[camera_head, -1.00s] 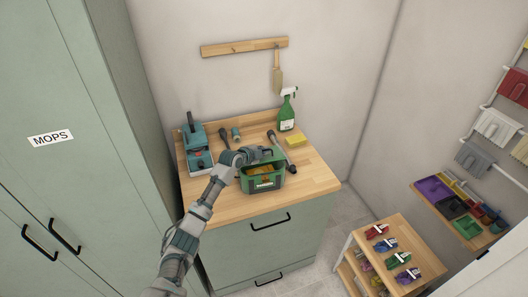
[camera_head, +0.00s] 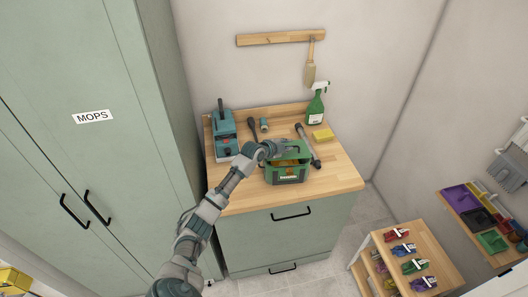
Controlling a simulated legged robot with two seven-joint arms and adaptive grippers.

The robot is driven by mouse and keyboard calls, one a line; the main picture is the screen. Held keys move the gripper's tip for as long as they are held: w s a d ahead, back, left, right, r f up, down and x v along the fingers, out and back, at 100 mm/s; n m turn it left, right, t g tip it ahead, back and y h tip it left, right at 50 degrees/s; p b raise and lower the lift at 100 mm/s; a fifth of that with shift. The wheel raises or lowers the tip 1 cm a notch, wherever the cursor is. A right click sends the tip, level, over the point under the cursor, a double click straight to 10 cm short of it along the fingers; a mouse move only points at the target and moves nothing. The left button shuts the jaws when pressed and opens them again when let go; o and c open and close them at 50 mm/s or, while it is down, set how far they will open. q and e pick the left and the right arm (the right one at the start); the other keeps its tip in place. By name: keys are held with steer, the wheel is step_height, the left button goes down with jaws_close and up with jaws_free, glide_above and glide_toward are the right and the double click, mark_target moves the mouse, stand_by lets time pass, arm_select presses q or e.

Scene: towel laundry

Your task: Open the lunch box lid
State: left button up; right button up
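The green lunch box (camera_head: 288,178) sits on the wooden counter top, near its front edge. Its green lid (camera_head: 297,150) looks raised at an angle. A strip of orange-yellow contents (camera_head: 286,162) shows between lid and box front. My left gripper (camera_head: 278,147) is at the left part of the lid, very close to it or touching it. Its fingers are small and partly lost against the lid, so I cannot tell whether they are open or shut. My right gripper is not in view.
On the wooden counter (camera_head: 240,198) stand a teal machine (camera_head: 224,135), a green spray bottle (camera_head: 316,103), a yellow sponge (camera_head: 322,135) and a dark-handled tool (camera_head: 308,146). A tall green cabinet (camera_head: 110,150) stands left. A small wooden cart (camera_head: 436,262) stands right.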

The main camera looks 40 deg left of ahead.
arm_select(q)
steer(key=f+p+v, duration=0.1)
steer(key=p+v, duration=0.3)
steer(key=v, duration=1.3)
steer(key=shift+s+d+p, duration=0.3)
steer(key=shift+s+d, duration=0.05)
steer(key=shift+s, duration=0.2)
stand_by(0.7)
steer(key=v, duration=1.2)
steer(key=shift+a+f, duration=0.1)
